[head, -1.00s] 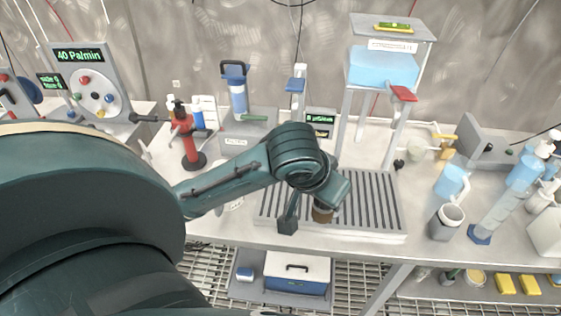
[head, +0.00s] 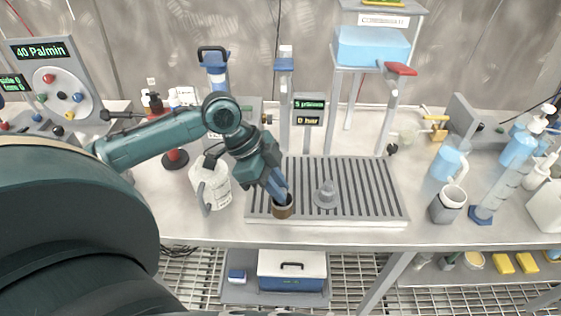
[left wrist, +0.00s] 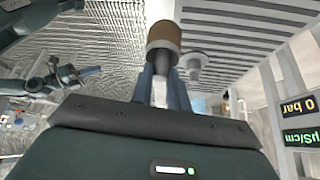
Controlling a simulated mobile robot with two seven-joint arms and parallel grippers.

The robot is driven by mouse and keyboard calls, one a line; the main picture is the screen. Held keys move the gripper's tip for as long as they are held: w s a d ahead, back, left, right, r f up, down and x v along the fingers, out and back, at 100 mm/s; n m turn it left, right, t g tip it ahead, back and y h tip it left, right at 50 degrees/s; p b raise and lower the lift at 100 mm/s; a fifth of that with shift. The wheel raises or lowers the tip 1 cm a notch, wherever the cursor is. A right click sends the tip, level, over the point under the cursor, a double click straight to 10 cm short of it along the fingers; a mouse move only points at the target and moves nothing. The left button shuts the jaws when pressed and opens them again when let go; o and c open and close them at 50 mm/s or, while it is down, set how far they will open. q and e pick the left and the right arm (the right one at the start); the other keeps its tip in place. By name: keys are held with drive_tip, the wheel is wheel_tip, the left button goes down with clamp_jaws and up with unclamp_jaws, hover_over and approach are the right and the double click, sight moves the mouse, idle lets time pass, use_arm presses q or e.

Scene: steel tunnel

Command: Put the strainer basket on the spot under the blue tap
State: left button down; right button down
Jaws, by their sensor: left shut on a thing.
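The strainer basket appears to be the small brown cup (head: 282,210), with a pale stem in the left wrist view (left wrist: 163,40). My left gripper (head: 279,190) is shut on it from above, over the front left of the slatted drain tray (head: 370,217). I cannot tell whether the basket touches the slats. A blue-topped tap (head: 285,66) stands on a grey column behind the tray. A small grey conical piece (head: 326,195) is on the slats right of the basket. The left wrist view shows a similar grey piece (left wrist: 194,62). My right gripper is not in view.
A white jug (head: 213,186) stands left of the tray, close to my left arm. A red-levered tap (head: 400,69) and a stand with a blue tank (head: 371,47) are behind right. A grey cup (head: 447,206) stands right of the tray.

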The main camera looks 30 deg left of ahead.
use_arm(q)
drive_tip(key=w+a+f, duration=0.1)
drive_tip(key=w+a, duration=0.1)
drive_tip(key=w, duration=0.1)
drive_tip(key=w+a+f+p, duration=0.1)
drive_tip(key=w+a, duration=0.1)
drive_tip(key=w, duration=0.1)
drive_tip(key=w+a+f, duration=0.1)
drive_tip(key=w+a, duration=0.1)
drive_tip(key=w, duration=0.2)
drive_tip(key=shift+a+f+p, duration=0.1)
drive_tip(key=shift+f+p, duration=0.05)
drive_tip(key=shift+p, duration=0.25)
drive_tip(key=shift+w+f, duration=0.1)
drive_tip(key=shift+f, duration=0.05)
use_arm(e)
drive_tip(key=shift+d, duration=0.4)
use_arm(q)
drive_tip(key=shift+f, duration=0.1)
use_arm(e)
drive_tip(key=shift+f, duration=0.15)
use_arm(q)
drive_tip(key=c, duration=1.3)
unclamp_jaws()
drive_tip(key=shift+c, duration=0.2)
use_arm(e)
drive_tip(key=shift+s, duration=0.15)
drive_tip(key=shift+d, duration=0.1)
